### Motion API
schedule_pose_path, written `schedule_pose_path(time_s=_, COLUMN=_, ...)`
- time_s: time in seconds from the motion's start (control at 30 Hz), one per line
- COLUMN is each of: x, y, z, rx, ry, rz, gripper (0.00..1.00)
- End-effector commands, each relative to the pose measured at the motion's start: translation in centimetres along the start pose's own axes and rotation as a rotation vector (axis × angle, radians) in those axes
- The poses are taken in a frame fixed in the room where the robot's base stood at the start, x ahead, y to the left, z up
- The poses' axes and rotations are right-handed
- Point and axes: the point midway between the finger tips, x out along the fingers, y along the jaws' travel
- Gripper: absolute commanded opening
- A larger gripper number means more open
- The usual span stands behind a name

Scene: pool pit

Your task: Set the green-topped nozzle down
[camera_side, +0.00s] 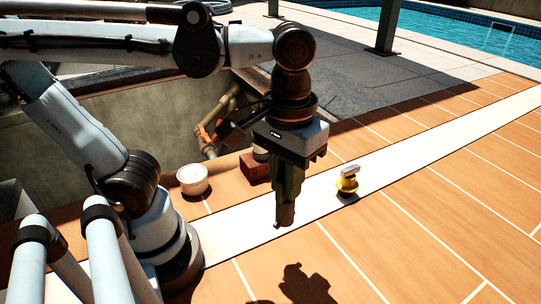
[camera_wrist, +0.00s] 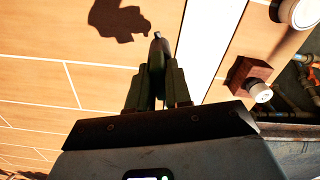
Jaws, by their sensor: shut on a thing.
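My gripper (camera_side: 289,172) points down above the tiled deck, with its fingers shut on a dark, slim nozzle (camera_side: 285,212). The nozzle hangs below the fingertips, near the white strip, and looks clear of the deck. In the wrist view the nozzle (camera_wrist: 157,56) sticks out between the two fingers (camera_wrist: 158,82). Shade makes its colours hard to tell, and the fingers hide its upper part, so I cannot make out a green top. The shadow of gripper and nozzle falls on the orange tiles.
A reddish-brown block (camera_side: 254,168) with a pale cylinder (camera_side: 260,153) and a white round tub (camera_side: 193,179) stand by the pit edge. A yellow-based fitting (camera_side: 347,184) with a pale top stands on the white strip (camera_side: 405,153). Orange tiles (camera_side: 400,235) at the front right are clear.

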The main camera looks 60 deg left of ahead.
Motion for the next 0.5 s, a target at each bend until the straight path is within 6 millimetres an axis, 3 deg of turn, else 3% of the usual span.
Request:
schedule_pose_path(time_s=0.27, x=-2.1, y=0.3, z=-7.5, rx=-0.380, ry=0.001, rz=0.000, gripper=0.00)
schedule_pose_path(time_s=0.5, x=-2.5, y=-1.2, z=-15.1, rx=-0.737, ry=0.001, rz=0.000, gripper=0.00)
